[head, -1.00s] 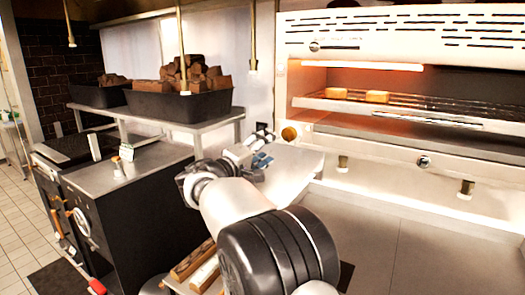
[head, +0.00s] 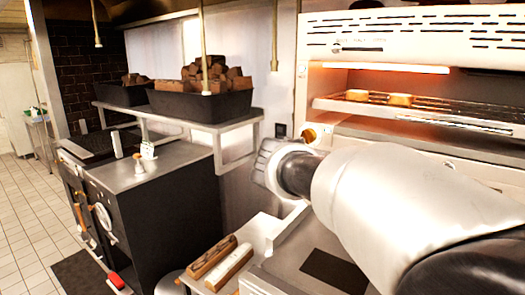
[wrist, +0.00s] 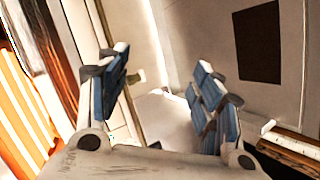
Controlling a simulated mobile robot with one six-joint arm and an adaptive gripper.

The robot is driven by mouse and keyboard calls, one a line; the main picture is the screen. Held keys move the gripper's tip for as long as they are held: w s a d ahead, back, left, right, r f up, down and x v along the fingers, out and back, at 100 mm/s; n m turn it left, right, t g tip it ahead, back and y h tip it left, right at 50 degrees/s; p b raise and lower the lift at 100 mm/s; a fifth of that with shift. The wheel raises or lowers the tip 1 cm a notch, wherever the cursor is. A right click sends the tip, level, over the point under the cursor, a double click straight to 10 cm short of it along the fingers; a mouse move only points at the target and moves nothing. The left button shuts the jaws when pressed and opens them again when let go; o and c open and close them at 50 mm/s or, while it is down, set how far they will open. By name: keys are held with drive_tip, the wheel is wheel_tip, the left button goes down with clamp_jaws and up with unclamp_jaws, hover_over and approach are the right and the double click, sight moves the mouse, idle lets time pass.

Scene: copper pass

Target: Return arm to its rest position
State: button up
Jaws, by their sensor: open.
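My arm reaches in from the right of the head view, large and pale, across the front of the oven. In the wrist view my gripper (wrist: 160,95) shows two blue-padded fingers spread wide apart. Nothing is held between them. Behind the fingers are pale panels and a dark rectangle (wrist: 258,43).
A lit oven (head: 410,45) with toast on its rack is at the right. A dark cooking station (head: 165,205) stands left. Black bins (head: 200,105) of wood sit on a shelf. Split logs (head: 222,263) lie on a low surface in front. Tiled floor is clear at far left.

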drive_tip(key=s+d+f+m+g+y, duration=0.1)
drive_tip(key=s+f+y, duration=0.15)
drive_tip(key=s, duration=0.55)
drive_tip(key=s+f+m+g+y, duration=0.1)
drive_tip(key=s+f+y, duration=0.15)
drive_tip(key=s, duration=0.65)
drive_tip(key=s+a+f+y, duration=0.2)
drive_tip(key=s+a+f, duration=0.1)
drive_tip(key=s, duration=0.4)
drive_tip(key=s+a+f+m+y, duration=0.1)
drive_tip(key=s+a+f+y, duration=0.1)
drive_tip(key=s+a+f, duration=0.2)
drive_tip(key=s+f, duration=0.2)
drive_tip(key=s, duration=0.1)
drive_tip(key=shift+y, duration=0.4)
